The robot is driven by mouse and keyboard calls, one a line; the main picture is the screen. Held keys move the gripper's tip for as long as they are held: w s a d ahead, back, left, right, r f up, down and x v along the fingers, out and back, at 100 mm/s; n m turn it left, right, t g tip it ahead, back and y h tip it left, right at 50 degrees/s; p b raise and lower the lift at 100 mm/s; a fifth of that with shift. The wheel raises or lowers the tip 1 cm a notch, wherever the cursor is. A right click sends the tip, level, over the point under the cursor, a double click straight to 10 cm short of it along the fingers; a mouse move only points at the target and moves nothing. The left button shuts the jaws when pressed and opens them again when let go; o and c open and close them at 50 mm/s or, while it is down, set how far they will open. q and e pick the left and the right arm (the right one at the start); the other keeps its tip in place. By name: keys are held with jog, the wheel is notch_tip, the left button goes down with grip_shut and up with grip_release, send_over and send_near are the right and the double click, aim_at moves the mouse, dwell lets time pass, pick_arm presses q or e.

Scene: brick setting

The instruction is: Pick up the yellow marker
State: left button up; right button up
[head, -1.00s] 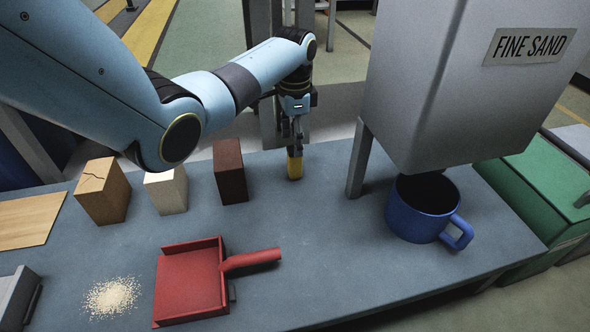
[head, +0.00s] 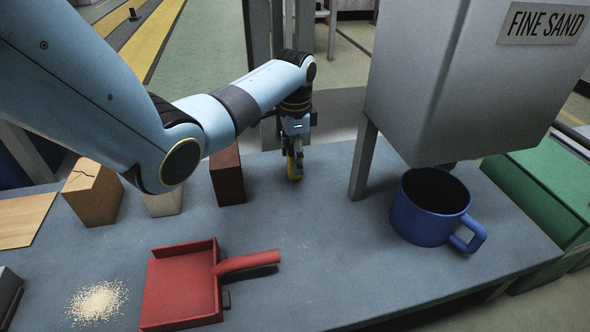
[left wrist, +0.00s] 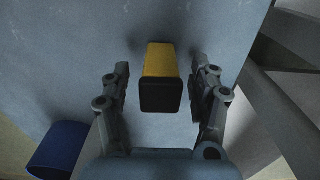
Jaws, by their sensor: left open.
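The yellow marker (head: 291,168) stands upright on the grey table, mostly hidden behind my left gripper (head: 297,165) in the head view. In the left wrist view the marker (left wrist: 161,78) shows its dark square top end and a yellow side. My left gripper (left wrist: 162,100) is open, with one finger on each side of the marker and a visible gap on both sides. My right gripper is not in view.
A dark brown block (head: 228,177), a white block (head: 164,203) and a cracked tan block (head: 93,192) stand left of the marker. A red dustpan (head: 182,285) lies in front. The grey sand hopper (head: 440,80) with its leg (head: 363,160) and a blue mug (head: 428,215) stand right.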

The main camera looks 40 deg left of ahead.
pick_arm(q)
jog(key=c, duration=1.3)
jog(key=shift+o, duration=0.2)
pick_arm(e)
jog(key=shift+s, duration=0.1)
pick_arm(q)
jog(key=shift+w+r+p, duration=0.1)
jog(key=shift+r+p, duration=0.55)
jog(key=shift+r, duration=0.25)
notch_tip(320, 180, up, 4)
jog(key=shift+f+p, duration=0.2)
jog(key=shift+p, duration=1)
notch_tip(320, 180, up, 4)
jog(key=p, duration=0.2)
jog(key=shift+p, duration=0.3)
jog(key=shift+r, duration=0.3)
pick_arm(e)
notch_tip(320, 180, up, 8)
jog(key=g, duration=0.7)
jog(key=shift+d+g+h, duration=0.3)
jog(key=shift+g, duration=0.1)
